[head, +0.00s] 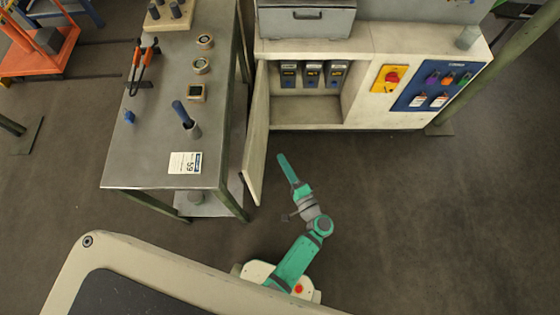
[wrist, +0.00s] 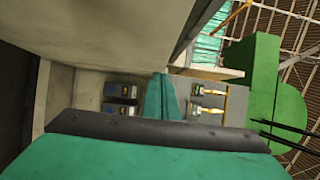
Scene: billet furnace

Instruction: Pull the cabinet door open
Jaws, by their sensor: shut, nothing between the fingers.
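The pale cabinet (head: 385,45) stands at the top of the head view with its left compartment open. Its door (head: 257,135) is swung far out toward me, seen nearly edge-on, beside the workbench. My green gripper (head: 281,158) is shut and empty, just right of the door in the picture and in front of the opening. A gap of floor shows between the two. In the wrist view my gripper (wrist: 162,82) points toward dark switch units (wrist: 120,100). A large pale surface fills the upper left there; I cannot tell which panel it is.
A metal workbench (head: 150,150) with several tools and rings stands left of the door, close to it. A grey box (head: 306,20) sits on the cabinet. A blue control panel (head: 438,85) and red switch (head: 391,77) are at right. The floor (head: 420,220) at right is clear.

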